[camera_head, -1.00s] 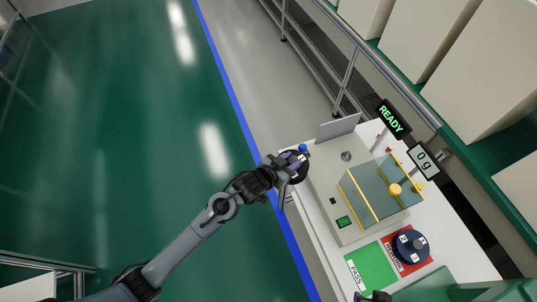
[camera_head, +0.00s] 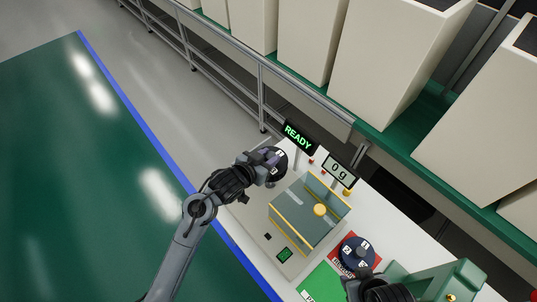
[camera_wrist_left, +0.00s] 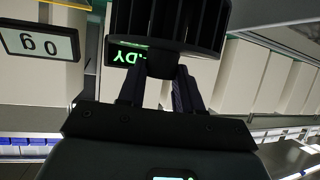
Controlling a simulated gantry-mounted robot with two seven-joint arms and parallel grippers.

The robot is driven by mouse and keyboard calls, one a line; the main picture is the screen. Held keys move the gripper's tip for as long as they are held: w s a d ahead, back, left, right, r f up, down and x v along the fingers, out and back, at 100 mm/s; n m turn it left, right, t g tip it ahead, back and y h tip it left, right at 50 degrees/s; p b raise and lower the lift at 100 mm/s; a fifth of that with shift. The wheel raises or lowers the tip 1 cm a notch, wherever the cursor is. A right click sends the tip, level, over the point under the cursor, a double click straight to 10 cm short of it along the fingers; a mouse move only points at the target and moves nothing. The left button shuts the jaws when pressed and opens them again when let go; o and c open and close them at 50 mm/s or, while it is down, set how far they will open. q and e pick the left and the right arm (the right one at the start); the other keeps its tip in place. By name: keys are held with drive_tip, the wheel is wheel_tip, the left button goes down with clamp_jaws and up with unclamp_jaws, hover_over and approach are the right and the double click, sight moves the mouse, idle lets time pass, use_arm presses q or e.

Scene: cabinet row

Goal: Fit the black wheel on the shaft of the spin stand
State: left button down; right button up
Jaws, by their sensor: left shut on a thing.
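A black wheel (camera_head: 276,162) with white labels is held by my left gripper (camera_head: 262,164) at the back-left of the white spin stand (camera_head: 262,222). In the left wrist view, the ribbed wheel (camera_wrist_left: 168,22) is ahead of my left fingers (camera_wrist_left: 160,88), which are shut on its hub. The shaft is not visible; I cannot tell whether the wheel touches it. A second dark wheel (camera_head: 358,252) lies on the red pad. My right gripper (camera_head: 382,289) is a dark shape at the bottom edge, its fingers unclear.
A clear hood with yellow edges (camera_head: 310,214) stands beside the held wheel. A green pad (camera_head: 322,284) lies in front. Shelves with large beige boxes (camera_head: 375,55) run behind.

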use_arm(q)
drive_tip(key=shift+s+f+b, duration=0.1)
drive_tip(key=shift+f+b, duration=0.2)
drive_tip(key=shift+f, duration=0.45)
use_arm(e)
drive_tip(key=shift+s+a+f, duration=0.3)
drive_tip(key=shift+s+f, duration=0.1)
drive_tip(key=shift+f, duration=0.35)
use_arm(q)
drive_tip(key=shift+r+p, duration=0.15)
drive_tip(key=shift+p, duration=0.35)
wheel_tip(320, 180, down, 2)
drive_tip(key=shift+f+b, duration=0.1)
drive_tip(key=shift+b, duration=0.55)
drive_tip(key=shift+f+b, duration=0.95)
drive_tip(key=shift+f, duration=0.95)
use_arm(e)
wheel_tip(320, 180, down, 2)
drive_tip(key=shift+w+d+f, duration=0.1)
